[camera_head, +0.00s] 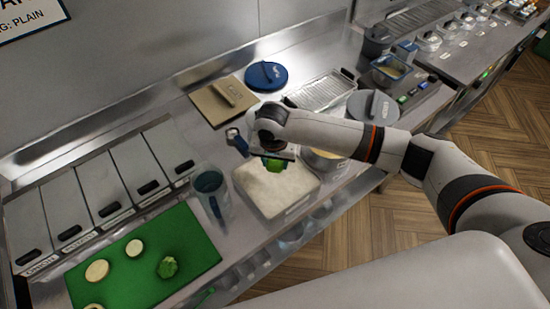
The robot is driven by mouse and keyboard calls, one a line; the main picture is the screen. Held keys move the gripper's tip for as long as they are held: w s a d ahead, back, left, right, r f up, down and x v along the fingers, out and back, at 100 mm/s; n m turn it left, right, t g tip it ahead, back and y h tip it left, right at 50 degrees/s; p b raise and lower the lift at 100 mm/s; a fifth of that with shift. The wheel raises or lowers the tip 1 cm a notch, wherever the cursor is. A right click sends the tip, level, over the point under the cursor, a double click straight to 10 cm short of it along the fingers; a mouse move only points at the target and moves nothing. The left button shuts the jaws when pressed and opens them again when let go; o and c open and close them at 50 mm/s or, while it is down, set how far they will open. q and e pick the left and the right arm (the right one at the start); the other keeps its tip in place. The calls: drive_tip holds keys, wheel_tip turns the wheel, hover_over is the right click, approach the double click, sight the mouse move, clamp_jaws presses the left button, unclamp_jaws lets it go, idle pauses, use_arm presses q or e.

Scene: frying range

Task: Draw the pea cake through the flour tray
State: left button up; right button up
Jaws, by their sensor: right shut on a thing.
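The flour tray (252,200), a square pale tray filled with white flour, sits on the steel counter in the middle of the head view. My right gripper (273,154) is over the tray's far part, pointing down. It is shut on the green pea cake (272,164), which shows just under the fingers. The wrist hides part of the cake and the tray's far right corner. I cannot tell whether the cake touches the flour. My left gripper is not in view.
A green board (199,246) at the lower left holds pale round slices (97,270) and a green piece (167,267). Lidded bins (106,189) line the left; a blue lid (266,75) lies behind.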

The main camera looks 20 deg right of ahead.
sight(275, 165)
wheel_tip(275, 165, down, 4)
drive_tip(key=b, duration=0.4)
drive_tip(key=shift+r, duration=0.2)
drive_tip(key=shift+f+b, duration=0.95)
drive_tip(key=shift+f, duration=1.85)
drive_tip(key=shift+p, duration=0.5)
drive_tip(key=shift+a, duration=0.15)
drive_tip(key=shift+a+p, duration=0.4)
drive_tip(key=shift+a, duration=0.05)
drive_tip(key=shift+d+p, duration=0.65)
drive_tip(key=shift+d, duration=0.65)
